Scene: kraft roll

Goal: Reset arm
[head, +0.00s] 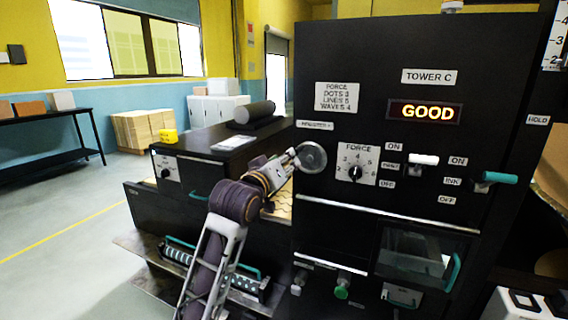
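My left arm (238,205) rises from the bottom of the head view, left of centre. Its gripper (288,168) is beside the round grey knob or wheel (311,157) at the left edge of the black tower front. I cannot tell whether it touches the wheel, or whether its fingers are open or shut. The black tower (370,60), labelled TOWER C, has a lit display (427,112) reading GOOD. Its FORCE dial (355,172) is right of the wheel. A white-handled lever (424,159) and a teal-handled lever (497,178) are further right. My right gripper is not in view.
A lower black machine (185,200) with a dark roll (254,112) on top stands left of the tower. A clear-windowed door (415,258) with a teal handle and a green knob (342,288) are low on the tower. Open floor (60,220) lies left.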

